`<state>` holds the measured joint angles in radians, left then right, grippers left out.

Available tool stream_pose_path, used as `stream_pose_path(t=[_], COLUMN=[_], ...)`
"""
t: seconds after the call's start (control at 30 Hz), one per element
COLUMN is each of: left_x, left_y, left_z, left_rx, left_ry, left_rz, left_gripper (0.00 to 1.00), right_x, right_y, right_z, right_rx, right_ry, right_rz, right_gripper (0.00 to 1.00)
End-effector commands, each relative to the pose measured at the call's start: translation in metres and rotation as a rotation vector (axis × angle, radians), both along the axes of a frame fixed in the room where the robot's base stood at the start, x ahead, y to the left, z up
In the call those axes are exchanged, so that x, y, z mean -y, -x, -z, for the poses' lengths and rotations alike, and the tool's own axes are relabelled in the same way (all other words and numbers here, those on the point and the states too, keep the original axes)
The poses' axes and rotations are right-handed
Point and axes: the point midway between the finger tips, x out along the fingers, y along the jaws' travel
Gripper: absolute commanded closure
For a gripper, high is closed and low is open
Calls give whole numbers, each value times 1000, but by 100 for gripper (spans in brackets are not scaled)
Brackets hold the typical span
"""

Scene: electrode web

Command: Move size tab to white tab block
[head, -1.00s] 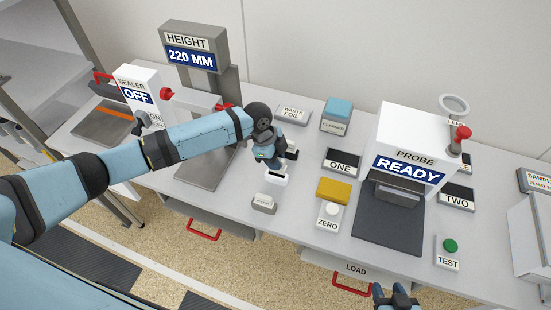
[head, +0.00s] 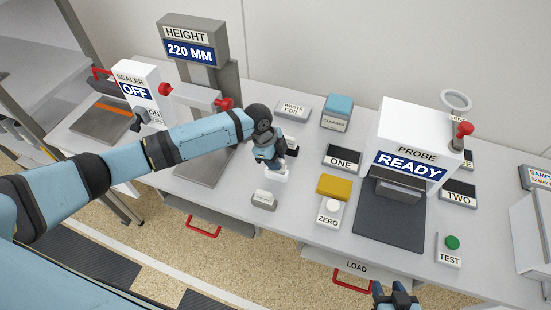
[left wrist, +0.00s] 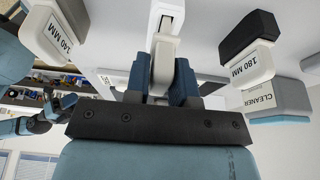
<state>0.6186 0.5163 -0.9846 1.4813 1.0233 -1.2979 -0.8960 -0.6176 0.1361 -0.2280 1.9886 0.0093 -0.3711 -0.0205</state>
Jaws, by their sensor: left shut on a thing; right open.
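My left gripper (head: 270,160) is shut on a pale size tab. In the left wrist view the size tab (left wrist: 163,58) stands between the dark blue fingers (left wrist: 161,84); no label shows on it. The white tab block (head: 276,176) is right at the fingertips in the head view, partly hidden by them. In the left wrist view the white tab block (left wrist: 153,16) has a dark slot and lies just beyond the tab. I cannot tell whether they touch. My right gripper (head: 397,297) is open and empty at the bottom edge, apart from the table.
A 140 MM block (left wrist: 50,38) and a 180 MM block (left wrist: 247,58) flank the held tab in the left wrist view. Bare table lies between the gripper and ZERO.

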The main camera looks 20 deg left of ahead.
Motion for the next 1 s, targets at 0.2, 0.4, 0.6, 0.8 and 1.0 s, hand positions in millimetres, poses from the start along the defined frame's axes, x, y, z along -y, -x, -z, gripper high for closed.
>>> stream_pose_path(t=[0.2, 0.4, 0.6, 0.8, 1.0], left_x=[0, 0, 0, 0, 0], left_y=[0, 0, 0, 0, 0], left_z=[6, 11, 16, 19, 19], left_rx=[0, 0, 0, 1, 0], left_ry=[0, 0, 0, 0, 0], left_rz=[0, 0, 0, 1, 1], left_gripper=[100, 100, 100, 66, 47], right_x=[0, 0, 0, 0, 0], right_y=[0, 0, 0, 0, -1], right_z=[4, 6, 8, 8, 8], right_rx=[0, 0, 1, 2, 3], right_ry=[0, 0, 0, -1, -1], right_rz=[0, 0, 0, 0, 0], right_gripper=[57, 57, 57, 57, 57])
